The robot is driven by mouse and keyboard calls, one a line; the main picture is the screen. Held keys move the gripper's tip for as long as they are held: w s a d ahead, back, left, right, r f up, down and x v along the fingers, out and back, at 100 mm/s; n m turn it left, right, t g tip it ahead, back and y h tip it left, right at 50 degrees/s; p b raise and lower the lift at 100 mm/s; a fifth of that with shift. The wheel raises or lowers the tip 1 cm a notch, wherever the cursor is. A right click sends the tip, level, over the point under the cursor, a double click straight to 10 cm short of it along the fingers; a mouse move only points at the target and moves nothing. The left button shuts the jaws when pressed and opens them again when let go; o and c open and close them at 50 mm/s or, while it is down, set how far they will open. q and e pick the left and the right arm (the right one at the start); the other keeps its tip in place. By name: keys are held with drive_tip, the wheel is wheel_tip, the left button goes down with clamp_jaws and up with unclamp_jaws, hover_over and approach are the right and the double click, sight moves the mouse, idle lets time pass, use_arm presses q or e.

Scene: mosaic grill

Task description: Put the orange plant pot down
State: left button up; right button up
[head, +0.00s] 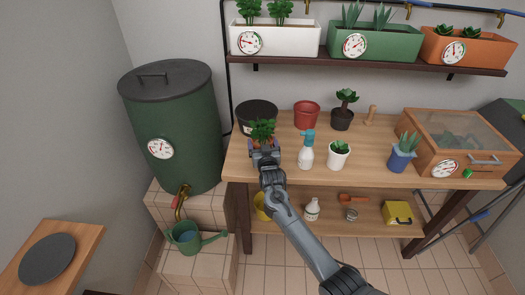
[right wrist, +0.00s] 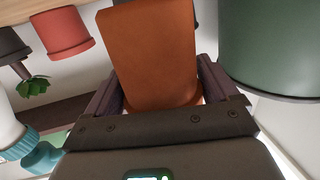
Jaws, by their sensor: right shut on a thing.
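The orange plant pot (right wrist: 150,55) fills the middle of the right wrist view, between the two fingers of my right gripper (right wrist: 155,85). In the head view my right gripper (head: 264,146) is at the left end of the wooden table (head: 375,150), shut on the pot. The pot's leafy green plant (head: 263,130) shows above the fingers, and most of the pot is hidden by them. I cannot tell whether the pot's base touches the table. My left gripper is not in view.
A black pot (head: 258,109) stands just behind the held plant. A spray bottle (head: 306,155), a white pot (head: 338,158) and a red pot (head: 306,115) stand to the right. The green barrel (head: 175,125) is close on the left.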

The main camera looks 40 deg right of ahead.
wheel_tip(320, 180, down, 2)
drive_tip(key=shift+f, duration=0.25)
drive_tip(key=shift+r, duration=0.1)
drive_tip(key=shift+b, duration=0.3)
